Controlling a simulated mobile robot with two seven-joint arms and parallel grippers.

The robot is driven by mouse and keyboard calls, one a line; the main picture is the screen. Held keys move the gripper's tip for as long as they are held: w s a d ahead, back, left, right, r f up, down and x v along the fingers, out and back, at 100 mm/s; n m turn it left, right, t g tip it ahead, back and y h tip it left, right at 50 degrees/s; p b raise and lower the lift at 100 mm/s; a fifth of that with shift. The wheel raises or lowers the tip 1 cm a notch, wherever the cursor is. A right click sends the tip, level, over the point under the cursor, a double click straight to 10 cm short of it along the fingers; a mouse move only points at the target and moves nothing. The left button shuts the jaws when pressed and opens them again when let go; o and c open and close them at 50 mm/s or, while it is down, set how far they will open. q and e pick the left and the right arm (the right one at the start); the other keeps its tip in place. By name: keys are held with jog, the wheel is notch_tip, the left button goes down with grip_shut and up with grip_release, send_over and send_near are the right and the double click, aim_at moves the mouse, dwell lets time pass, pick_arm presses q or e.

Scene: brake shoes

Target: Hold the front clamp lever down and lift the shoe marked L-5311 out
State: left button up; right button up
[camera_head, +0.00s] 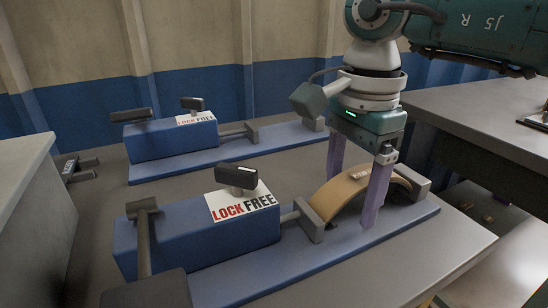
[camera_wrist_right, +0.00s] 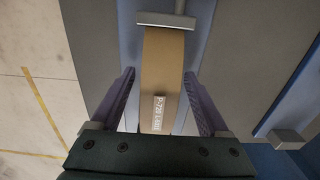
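The tan, arched brake shoe (camera_head: 341,197) sits in the front blue fixture (camera_head: 205,240), between a grey clamp pad (camera_head: 309,221) and a grey end stop (camera_head: 411,181). Its label (camera_wrist_right: 160,112) shows in the right wrist view; it reads roughly P-729 with a blurred L-number. My right gripper (camera_head: 362,196) is over the shoe, its purple fingers down on both sides. In the wrist view gaps show between fingers and shoe, so the gripper (camera_wrist_right: 160,100) is open. The front clamp lever (camera_head: 145,240) is dark grey, at the fixture's left end. My left gripper is not in view.
A dark knob (camera_head: 236,176) stands on the front LOCK/FREE plate (camera_head: 243,209). A similar rear fixture (camera_head: 170,139) has its own lever and knob and holds no shoe. A grey bench (camera_head: 480,115) stands at right, a pale block (camera_head: 35,215) at left.

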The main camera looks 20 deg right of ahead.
grip_shut()
dwell(0.4)
